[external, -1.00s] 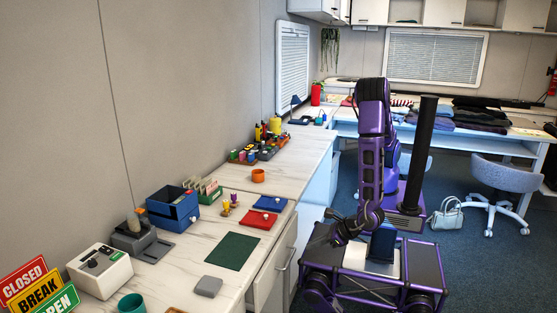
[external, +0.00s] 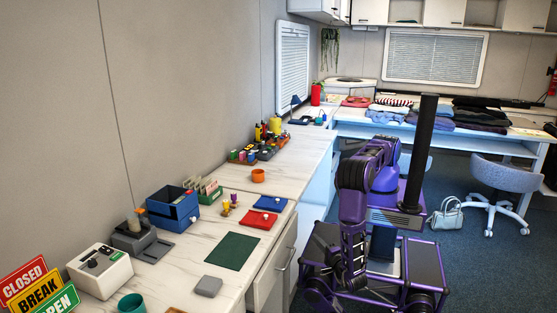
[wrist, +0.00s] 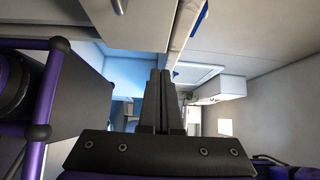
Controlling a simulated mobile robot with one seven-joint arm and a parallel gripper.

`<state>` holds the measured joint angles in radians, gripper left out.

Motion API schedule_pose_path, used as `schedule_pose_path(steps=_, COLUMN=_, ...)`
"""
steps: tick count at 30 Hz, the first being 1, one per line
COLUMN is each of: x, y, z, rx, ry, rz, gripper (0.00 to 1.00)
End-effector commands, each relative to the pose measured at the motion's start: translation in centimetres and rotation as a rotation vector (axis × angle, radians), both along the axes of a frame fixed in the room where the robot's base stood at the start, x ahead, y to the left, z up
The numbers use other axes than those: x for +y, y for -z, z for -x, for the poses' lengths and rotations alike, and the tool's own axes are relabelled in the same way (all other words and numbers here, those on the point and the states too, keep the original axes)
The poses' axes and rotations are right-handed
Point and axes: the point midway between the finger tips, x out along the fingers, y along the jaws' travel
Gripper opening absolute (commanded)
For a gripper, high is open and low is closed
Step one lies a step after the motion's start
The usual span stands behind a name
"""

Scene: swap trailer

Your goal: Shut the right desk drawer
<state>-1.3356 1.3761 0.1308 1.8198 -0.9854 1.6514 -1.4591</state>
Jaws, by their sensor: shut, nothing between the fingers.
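The white desk (external: 190,262) runs along the left wall. In the wrist view a pale front panel (wrist: 135,32) with a metal handle (wrist: 119,6) is at the top, above and left of my fingers. My gripper (wrist: 160,72) is shut and empty, apart from the panel in the picture. In the external view its fingers are not clearly visible.
A grey chair (external: 497,178) and a handbag (external: 446,217) stand on the floor at right.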

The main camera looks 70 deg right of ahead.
Motion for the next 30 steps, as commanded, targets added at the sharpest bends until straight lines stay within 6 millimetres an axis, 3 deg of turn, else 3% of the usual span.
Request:
schedule_pose_path(steps=10, x=-5.2, y=-0.1, z=-5.3, rx=-0.001, ry=0.002, rz=-0.001, gripper=0.00)
schedule_pose_path(steps=18, x=-4.9, y=0.0, z=-8.5, rx=0.000, ry=-0.001, rz=-0.004, gripper=0.00)
schedule_pose_path(steps=30, x=-4.9, y=0.0, z=-8.9, rx=-0.001, ry=-0.001, rz=-0.004, gripper=0.00)
